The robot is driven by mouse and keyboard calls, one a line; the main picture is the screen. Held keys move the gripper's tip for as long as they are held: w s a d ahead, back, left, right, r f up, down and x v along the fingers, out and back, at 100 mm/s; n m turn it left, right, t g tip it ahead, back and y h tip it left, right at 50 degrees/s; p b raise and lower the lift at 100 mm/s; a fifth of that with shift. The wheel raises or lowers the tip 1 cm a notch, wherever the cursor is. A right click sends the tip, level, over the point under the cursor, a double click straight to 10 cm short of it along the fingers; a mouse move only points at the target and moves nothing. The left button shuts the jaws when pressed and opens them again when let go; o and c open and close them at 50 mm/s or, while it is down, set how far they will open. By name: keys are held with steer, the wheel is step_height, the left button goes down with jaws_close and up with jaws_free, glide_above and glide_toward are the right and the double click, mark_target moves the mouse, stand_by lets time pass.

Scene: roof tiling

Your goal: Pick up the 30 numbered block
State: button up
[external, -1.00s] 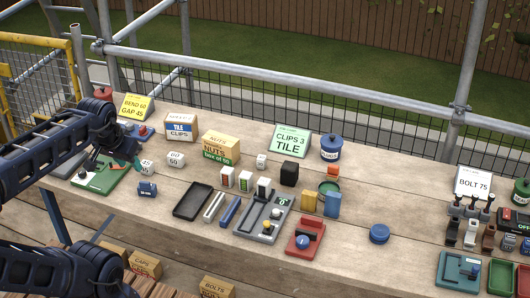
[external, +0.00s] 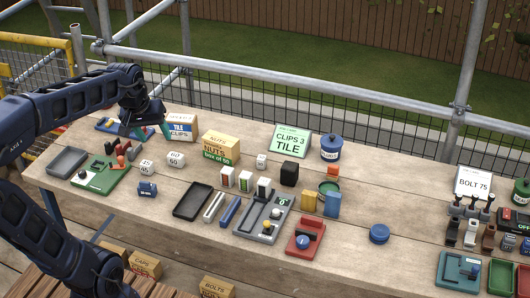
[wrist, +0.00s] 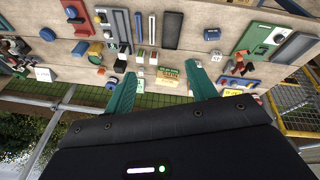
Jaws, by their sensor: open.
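I cannot make out a 30 on any block. White numbered blocks stand on the bench in the external view: one reading 45 (external: 146,168), one that seems to read 60 (external: 176,160), and a small one (external: 261,161) whose number is unclear. A small blue labelled block (external: 147,189) lies in front of them; it also shows in the wrist view (wrist: 212,34). My gripper (external: 144,130) is open and empty, above the back left of the bench, behind the 45 block. In the wrist view, its two green fingers (wrist: 161,76) are spread wide apart.
A black tray (external: 192,201) lies mid-bench.

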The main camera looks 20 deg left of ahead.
steer(key=w+d+f+n+g+h, duration=0.1)
steer(key=w+n, duration=0.1)
steer(key=w, duration=0.5)
steer(key=w+d+f+n, duration=0.1)
steer(key=w+d+n, duration=0.1)
steer(key=w, duration=0.5)
steer(key=n+g+h, duration=0.2)
steer(key=n+h, duration=0.1)
steer(key=n, duration=0.9)
glide_above(261, 157)
steer(key=a, duration=0.4)
step_height(261, 157, down, 28)
steer(key=r, duration=0.1)
steer(key=x, duration=1)
steer(key=shift+s+f, duration=0.35)
steer(key=shift+f, duration=0.05)
steer(key=c, duration=1.1)
